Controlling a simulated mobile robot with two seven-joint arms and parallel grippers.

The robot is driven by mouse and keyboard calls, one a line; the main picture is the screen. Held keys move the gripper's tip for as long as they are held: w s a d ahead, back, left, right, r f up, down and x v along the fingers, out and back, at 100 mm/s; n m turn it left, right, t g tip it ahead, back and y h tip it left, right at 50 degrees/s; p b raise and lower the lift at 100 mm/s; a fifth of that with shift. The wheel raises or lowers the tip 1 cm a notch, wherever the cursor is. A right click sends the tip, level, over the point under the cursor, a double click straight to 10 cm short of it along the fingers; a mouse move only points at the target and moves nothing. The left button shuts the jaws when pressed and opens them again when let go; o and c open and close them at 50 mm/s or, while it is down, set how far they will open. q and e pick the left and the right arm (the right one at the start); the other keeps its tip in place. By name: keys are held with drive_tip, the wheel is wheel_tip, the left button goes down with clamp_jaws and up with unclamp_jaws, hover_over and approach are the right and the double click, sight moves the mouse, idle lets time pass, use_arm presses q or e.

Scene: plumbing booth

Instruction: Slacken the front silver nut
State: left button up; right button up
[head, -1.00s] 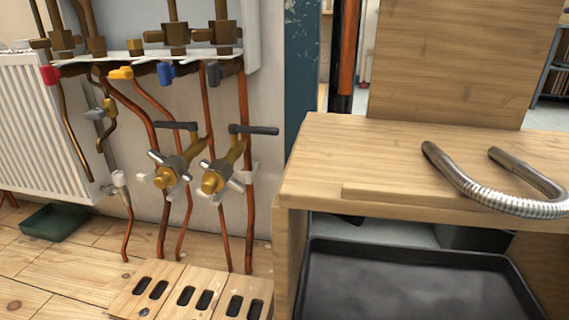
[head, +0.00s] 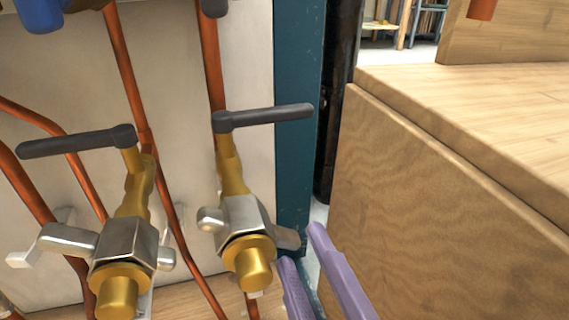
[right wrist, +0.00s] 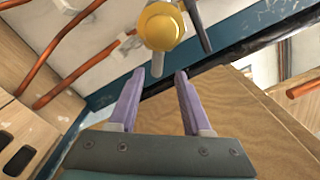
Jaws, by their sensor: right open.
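Two brass valves with silver winged nuts show in the head view. The right silver nut (head: 243,218) has one wing to the left and one to the right, with a brass end (head: 254,272) below. The left silver nut (head: 127,243) sits lower in the picture. I cannot tell which is called front. My right gripper (head: 301,246) is open, with purple fingers beside the right nut's right wing. In the right wrist view, the brass end (right wrist: 161,27) is beyond the open fingertips (right wrist: 159,73), and a silver wing (right wrist: 157,64) points between them. Contact is unclear. My left gripper is out of view.
Dark lever handles (head: 265,117) stick out above the nuts. Copper pipes (head: 132,80) run behind the valves. A teal post (head: 296,120) and a wooden bench side (head: 420,200) stand close on the right.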

sight(284, 230)
drive_tip(key=x, duration=0.2)
drive_tip(key=a+b+x, duration=0.1)
drive_tip(key=x, duration=0.2)
drive_tip(key=shift+w+a, duration=0.1)
drive_tip(key=shift+w, duration=0.3)
clamp_jaws()
